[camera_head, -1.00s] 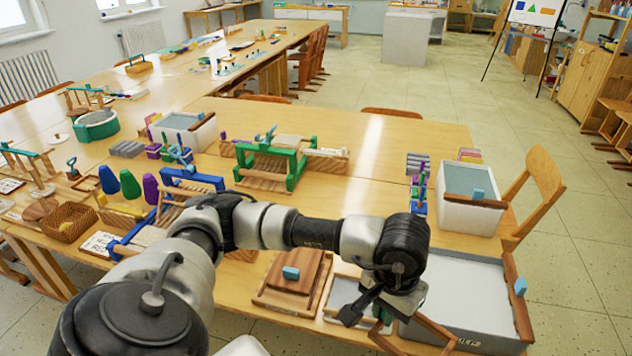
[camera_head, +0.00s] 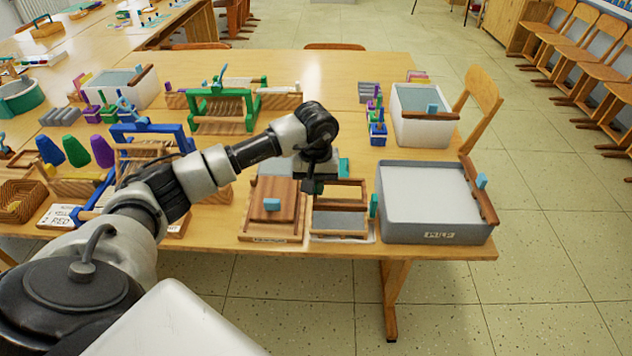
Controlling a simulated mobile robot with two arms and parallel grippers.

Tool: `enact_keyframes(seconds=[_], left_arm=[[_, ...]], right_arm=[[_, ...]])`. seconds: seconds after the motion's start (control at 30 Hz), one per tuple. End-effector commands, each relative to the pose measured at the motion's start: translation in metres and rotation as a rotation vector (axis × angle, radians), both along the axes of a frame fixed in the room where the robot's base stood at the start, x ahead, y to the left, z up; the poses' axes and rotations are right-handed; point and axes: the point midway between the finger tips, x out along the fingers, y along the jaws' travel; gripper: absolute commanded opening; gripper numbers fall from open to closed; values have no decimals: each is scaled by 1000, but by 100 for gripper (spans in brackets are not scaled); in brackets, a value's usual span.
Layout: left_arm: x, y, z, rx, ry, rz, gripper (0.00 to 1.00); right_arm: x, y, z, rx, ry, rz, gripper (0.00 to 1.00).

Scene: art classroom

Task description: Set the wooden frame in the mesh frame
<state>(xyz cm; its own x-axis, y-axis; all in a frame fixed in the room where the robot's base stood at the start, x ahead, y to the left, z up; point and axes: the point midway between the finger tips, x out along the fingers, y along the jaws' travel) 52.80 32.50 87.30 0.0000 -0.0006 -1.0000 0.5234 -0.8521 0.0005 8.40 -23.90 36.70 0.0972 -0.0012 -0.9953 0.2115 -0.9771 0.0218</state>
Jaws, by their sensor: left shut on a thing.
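My left gripper (camera_head: 314,186) points down at the table's front edge, shut on the wooden frame (camera_head: 350,183), a thin brown rectangle. The wooden frame shows over the far part of the mesh frame (camera_head: 340,235), which lies flat on the table with a grey mesh inside a wooden border. The two overlap in the picture; I cannot tell whether they touch or how high the wooden frame is. My gripper hides the wooden frame's left part. My right gripper is not in view.
A large grey vat (camera_head: 432,237) stands close on the right. Small green pieces (camera_head: 374,205) sit beside the mesh frame. Bare table (camera_head: 330,110) lies behind.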

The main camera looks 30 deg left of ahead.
Motion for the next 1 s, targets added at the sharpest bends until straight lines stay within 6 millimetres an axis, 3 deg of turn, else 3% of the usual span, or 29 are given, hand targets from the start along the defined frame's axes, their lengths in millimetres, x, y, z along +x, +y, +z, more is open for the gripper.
enact_keyframes(seconds=[0.2, 1.0], left_arm=[[0, -1, -26, -1, 0, 0, 0], [-1, -1, -24, 0, -1, -1, 0]], right_arm=[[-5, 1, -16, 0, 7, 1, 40], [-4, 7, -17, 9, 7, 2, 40]])
